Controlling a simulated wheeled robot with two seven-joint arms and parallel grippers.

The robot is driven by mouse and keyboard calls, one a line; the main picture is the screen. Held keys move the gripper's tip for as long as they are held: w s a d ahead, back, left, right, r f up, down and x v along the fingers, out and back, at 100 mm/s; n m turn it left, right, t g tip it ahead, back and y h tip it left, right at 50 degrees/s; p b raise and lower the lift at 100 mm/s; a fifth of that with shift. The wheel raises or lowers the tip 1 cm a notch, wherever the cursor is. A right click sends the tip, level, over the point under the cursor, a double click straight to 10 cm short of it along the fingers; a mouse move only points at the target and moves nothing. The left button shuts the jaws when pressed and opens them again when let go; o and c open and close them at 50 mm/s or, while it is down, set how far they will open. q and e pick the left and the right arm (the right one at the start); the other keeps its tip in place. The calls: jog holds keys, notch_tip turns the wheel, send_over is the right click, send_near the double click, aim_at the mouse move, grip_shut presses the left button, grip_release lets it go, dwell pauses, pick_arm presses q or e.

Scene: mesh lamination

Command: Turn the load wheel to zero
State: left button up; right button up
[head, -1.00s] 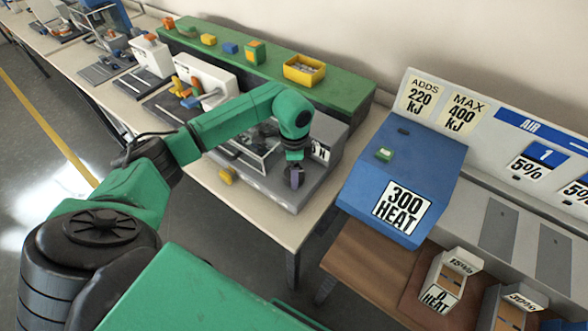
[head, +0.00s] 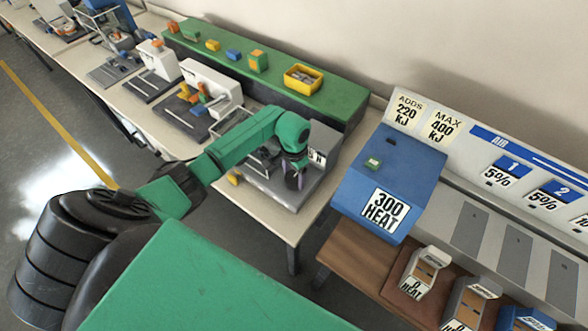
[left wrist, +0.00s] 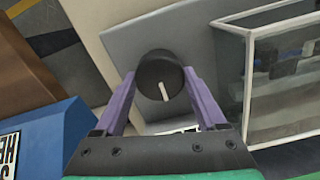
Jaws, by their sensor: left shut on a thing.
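The load wheel is a round black knob (left wrist: 160,78) with a white pointer line, on a grey panel (left wrist: 185,32) in the left wrist view. The pointer is towards the lower part of the picture, tilted slightly. My left gripper (left wrist: 158,88) has its purple fingers on both sides of the knob and is shut on it. In the head view my left gripper (head: 296,180) is at the front right of the grey machine (head: 268,187); the knob is mostly hidden there. My right gripper is not in view.
A clear-walled box (left wrist: 280,80) stands right of the knob. A blue console (head: 395,165) labelled "300 HEAT" stands right of the machine, across a gap. A green shelf (head: 340,92) with a yellow bin (head: 303,78) runs behind.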

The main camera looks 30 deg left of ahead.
aim_at(294, 176)
pick_arm(q)
jog(key=shift+w+r, duration=0.2)
jog(key=o, duration=1.3)
jog(key=shift+s, duration=0.15)
notch_tip(294, 176, up, 14)
jog(key=shift+r+b, duration=0.25)
jog(key=shift+b, duration=0.05)
